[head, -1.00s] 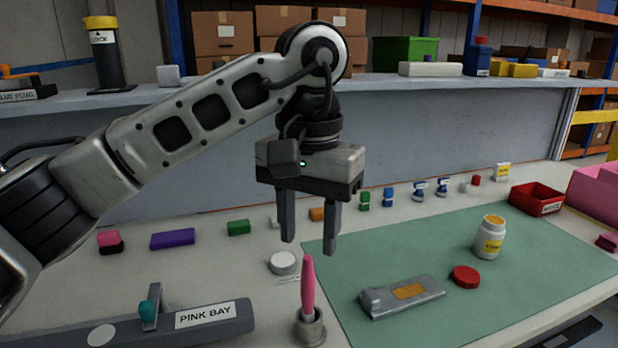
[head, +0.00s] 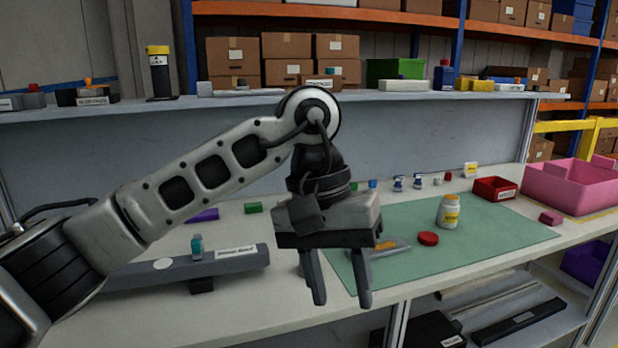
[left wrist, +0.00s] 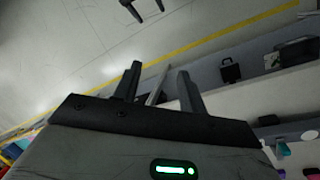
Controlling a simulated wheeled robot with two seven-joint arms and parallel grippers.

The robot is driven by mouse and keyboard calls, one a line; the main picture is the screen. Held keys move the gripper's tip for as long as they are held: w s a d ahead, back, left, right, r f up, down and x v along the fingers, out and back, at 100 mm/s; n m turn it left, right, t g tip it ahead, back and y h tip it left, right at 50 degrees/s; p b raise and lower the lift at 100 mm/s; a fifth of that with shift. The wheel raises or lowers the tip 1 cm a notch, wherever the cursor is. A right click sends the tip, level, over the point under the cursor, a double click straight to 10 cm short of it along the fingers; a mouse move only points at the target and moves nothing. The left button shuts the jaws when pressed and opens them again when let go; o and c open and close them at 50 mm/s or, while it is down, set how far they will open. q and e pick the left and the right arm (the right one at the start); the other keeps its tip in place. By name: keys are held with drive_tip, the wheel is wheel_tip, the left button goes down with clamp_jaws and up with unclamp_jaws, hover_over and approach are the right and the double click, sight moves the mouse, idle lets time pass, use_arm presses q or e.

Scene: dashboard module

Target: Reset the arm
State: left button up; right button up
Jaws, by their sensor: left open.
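My left arm comes in from the left in the head view. Its gripper (head: 340,298) hangs with fingers down in front of the bench's near edge. The jaws are apart and nothing is between them. In the left wrist view the two fingers (left wrist: 158,88) also stand apart, with the floor and bench edge beyond them. The gripper hides part of the green mat (head: 480,240) and part of a grey device with an orange patch (head: 385,246). My right gripper is not in the head view.
On the bench stand a grey bar with a teal knob (head: 225,261), a white jar (head: 449,212), a red lid (head: 428,239), a red bin (head: 494,188) and a large pink bin (head: 570,184). A shelf (head: 400,98) runs behind. Lower shelf items lie under the bench at right.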

use_arm(q)
drive_tip(key=s+d+n+g+h, duration=0.7)
drive_tip(key=s+d+n+h, duration=0.2)
drive_tip(key=h, duration=0.3)
drive_tip(key=w+a+r+n+t+h, duration=0.1)
drive_tip(key=w+a+n+t+h, duration=0.15)
drive_tip(key=n+t+h, duration=0.55)
drive_tip(key=w+a+r+n+t+h, duration=0.1)
drive_tip(key=w+a+n+t+h, duration=0.2)
drive_tip(key=n, duration=0.9)
drive_tip(key=w+a+f+n+t+y, duration=0.35)
drive_tip(key=n+t, duration=0.35)
drive_tip(key=n, duration=0.3)
drive_tip(key=w+a+f+n+t+y, duration=0.2)
drive_tip(key=a+f+n+t+y, duration=0.15)
drive_tip(key=n+t, duration=0.6)
drive_tip(key=a+f+n+y, duration=0.6)
drive_tip(key=f+n+y, duration=0.4)
drive_tip(key=n, duration=0.4)
drive_tip(key=s+a+f+n+g+y, duration=0.2)
drive_tip(key=s+a+f+n+g, duration=0.2)
drive_tip(key=f, duration=0.5)
drive_tip(key=s+a+f+n+g+y, duration=0.3)
drive_tip(key=s+a+f+n+g, duration=0.1)
drive_tip(key=s+f+n, duration=0.3)
wheel_tip(320, 180, down, 3)
drive_tip(key=shift+s+r+n, duration=0.1)
drive_tip(key=shift+s+n, duration=0.25)
drive_tip(key=shift+s, duration=0.9)
